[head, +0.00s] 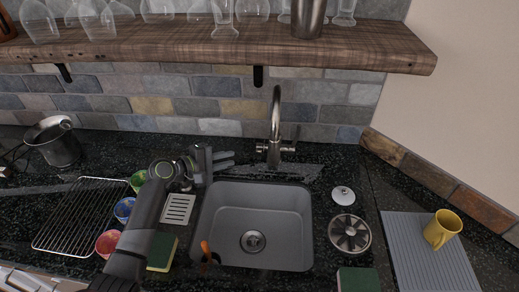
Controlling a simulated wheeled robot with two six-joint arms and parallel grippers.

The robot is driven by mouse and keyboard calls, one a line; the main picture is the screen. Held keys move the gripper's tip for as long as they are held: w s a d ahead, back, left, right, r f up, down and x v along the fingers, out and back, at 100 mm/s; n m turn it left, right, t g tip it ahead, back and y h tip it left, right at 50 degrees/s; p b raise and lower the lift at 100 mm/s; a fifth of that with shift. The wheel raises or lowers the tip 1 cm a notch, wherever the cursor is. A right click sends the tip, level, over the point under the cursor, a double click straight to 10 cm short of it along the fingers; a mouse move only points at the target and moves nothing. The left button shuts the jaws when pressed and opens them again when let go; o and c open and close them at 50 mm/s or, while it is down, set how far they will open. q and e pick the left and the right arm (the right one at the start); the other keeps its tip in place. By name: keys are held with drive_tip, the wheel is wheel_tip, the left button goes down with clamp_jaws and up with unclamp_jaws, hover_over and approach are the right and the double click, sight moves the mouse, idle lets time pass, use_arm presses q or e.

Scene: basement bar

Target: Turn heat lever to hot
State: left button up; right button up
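The tall silver faucet (276,115) stands behind the grey sink, its curved neck rising in front of the tile wall. Its heat lever (290,147) is on the right side of the faucet's base, small in the picture, so its exact setting is hard to read. My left gripper (230,160) is to the left of the faucet, above the counter behind the sink's left corner. Its fingers point right toward the faucet base, look parted with nothing between them, and appear apart from the faucet. My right gripper is not in view.
The sink basin (230,215) is empty in the middle. A wooden shelf (180,45) with glasses overhangs the counter. A wire rack (78,215), colored cups (124,209) and a sponge (161,252) are left. A yellow mug (441,229) stands on a grey mat (408,250) right.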

sight(260, 150)
use_arm(q)
drive_tip(key=x, duration=1.1)
drive_tip(key=shift+w+d+f, duration=0.1)
drive_tip(key=shift+w+f, duration=0.1)
drive_tip(key=shift+w, duration=0.1)
drive_tip(key=shift+x, duration=0.95)
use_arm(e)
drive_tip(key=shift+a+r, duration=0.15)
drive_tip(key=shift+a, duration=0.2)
use_arm(q)
clamp_jaws()
